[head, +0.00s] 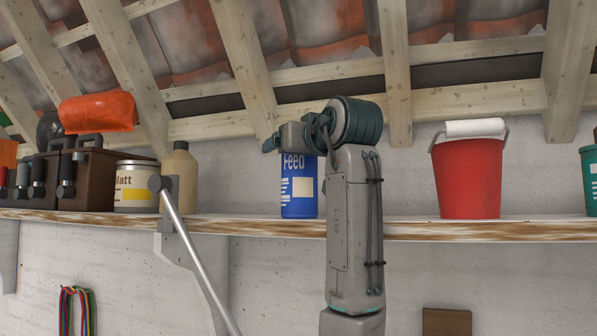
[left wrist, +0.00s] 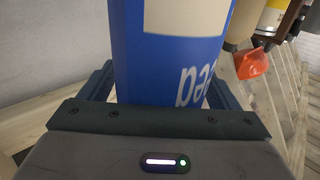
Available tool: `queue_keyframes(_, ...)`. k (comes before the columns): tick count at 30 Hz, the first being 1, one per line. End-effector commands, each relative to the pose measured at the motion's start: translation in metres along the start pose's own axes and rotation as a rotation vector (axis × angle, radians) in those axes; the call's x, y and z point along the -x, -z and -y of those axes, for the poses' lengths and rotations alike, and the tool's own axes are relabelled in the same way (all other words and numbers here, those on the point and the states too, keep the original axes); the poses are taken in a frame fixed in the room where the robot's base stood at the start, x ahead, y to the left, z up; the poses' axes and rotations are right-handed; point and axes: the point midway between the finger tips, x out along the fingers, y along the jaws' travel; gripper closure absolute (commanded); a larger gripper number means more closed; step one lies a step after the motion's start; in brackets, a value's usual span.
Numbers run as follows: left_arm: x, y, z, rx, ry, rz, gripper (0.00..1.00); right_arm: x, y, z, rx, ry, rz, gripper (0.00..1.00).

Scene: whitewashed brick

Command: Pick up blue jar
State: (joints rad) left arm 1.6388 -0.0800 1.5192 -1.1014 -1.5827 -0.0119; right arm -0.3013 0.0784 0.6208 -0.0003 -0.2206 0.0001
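The blue jar (head: 298,190), labelled "Feed", stands upright on the wooden shelf (head: 255,221) in the head view, its upper right hidden behind my left arm. My left gripper (head: 274,143) is at the jar's upper part, with one finger showing just left of it. In the left wrist view the blue jar (left wrist: 170,70) appears upside down between the fingers of my left gripper (left wrist: 160,85), one on each side. The jar nearly fills the gap; whether both fingers press on it is unclear. My right gripper is not in view.
To the left on the shelf are a beige bottle (head: 180,180), a "Matt" tin (head: 136,193) and dark brown cases (head: 100,180) with an orange bag (head: 97,112) above. To the right stands a red bucket (head: 468,180). Roof beams slope overhead.

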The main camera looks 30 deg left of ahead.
Motion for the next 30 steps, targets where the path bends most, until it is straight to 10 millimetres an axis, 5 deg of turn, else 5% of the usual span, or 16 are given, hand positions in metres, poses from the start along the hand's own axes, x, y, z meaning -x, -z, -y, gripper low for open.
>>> queue_keyframes(1, 0.0, 0.0, 0.0, 0.0, -0.001, 0.0, 0.27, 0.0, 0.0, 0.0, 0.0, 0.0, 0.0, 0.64)
queue_keyframes(12, 0.001, 0.001, 0.0, 0.001, 0.0, -0.002, 0.97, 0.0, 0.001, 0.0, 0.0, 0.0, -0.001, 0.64)
queue_keyframes(30, 0.001, 0.019, 0.001, 0.002, 0.0, -0.002, 0.97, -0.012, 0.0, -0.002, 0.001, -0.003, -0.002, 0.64)
